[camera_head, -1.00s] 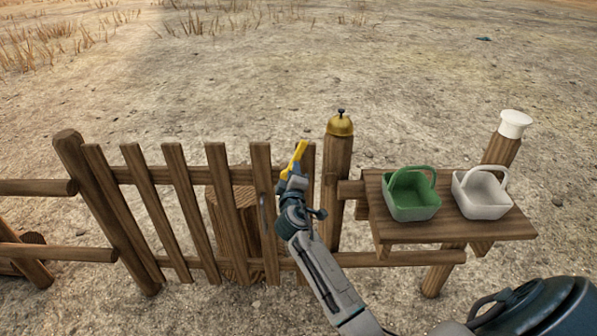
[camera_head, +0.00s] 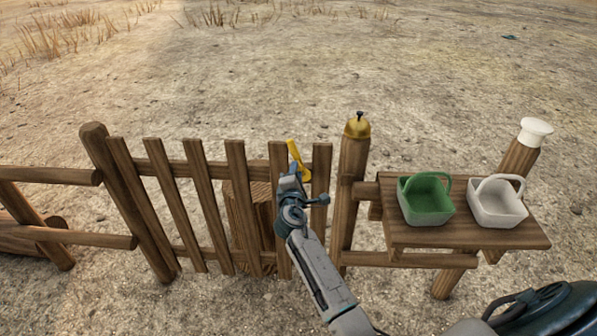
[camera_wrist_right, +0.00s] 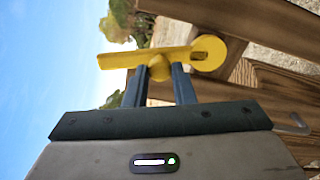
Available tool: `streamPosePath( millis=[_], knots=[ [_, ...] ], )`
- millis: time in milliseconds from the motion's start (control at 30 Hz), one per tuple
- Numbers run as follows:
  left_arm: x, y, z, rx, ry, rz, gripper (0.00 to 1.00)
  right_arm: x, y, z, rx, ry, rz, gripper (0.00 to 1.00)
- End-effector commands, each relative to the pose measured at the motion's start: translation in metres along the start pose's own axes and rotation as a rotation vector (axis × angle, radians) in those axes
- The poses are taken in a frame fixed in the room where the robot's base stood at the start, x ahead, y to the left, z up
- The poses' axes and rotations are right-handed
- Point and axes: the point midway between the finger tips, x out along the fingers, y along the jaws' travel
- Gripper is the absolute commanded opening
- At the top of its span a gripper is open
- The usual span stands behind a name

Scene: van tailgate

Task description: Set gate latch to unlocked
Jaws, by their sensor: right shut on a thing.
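The yellow gate latch (camera_head: 298,160) is at the upper right part of the wooden gate (camera_head: 237,200), left of the gate post. It stands steeply, its upper end leaning left in the head view. In the right wrist view the latch (camera_wrist_right: 125,60) is a bar with a round end (camera_wrist_right: 208,52) at the right and a knob (camera_wrist_right: 160,67) along it. My right gripper (camera_wrist_right: 160,78) is shut on that knob, one finger on each side. In the head view my right gripper (camera_head: 297,177) covers part of the latch's lower end. My left gripper is not in view.
A gold bell (camera_head: 357,127) tops the post (camera_head: 352,195) right of the latch. A wooden shelf (camera_head: 480,236) farther right holds a green basket (camera_head: 425,205) and a white basket (camera_head: 497,207). A stump (camera_head: 247,215) stands behind the gate. The ground beyond is open.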

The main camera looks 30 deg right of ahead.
Motion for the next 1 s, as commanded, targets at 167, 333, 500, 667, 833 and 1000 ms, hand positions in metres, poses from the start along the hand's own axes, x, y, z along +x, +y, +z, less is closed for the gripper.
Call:
streamPosePath(
  millis=[167,333,500,667,833,1000],
  knots=[
    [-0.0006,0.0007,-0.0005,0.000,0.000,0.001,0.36,0.0000,-0.0002,-0.0018,-0.022,0.001,0.000,0.00],
    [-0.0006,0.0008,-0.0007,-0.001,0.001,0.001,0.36,0.0000,-0.0004,-0.0020,-0.026,0.001,0.000,0.00],
    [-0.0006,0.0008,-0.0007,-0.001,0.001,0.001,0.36,0.0000,-0.0004,-0.0019,-0.025,0.000,0.000,0.00],
    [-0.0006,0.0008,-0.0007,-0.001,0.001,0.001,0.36,0.0000,-0.0004,-0.0018,-0.025,0.000,0.000,0.44],
    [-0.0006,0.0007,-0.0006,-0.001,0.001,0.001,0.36,0.0000,-0.0004,-0.0017,-0.025,0.000,0.000,0.45],
    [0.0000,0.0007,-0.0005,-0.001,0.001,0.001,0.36,-0.0032,-0.0010,-0.0020,-0.025,0.001,0.000,0.45]
  ],
)
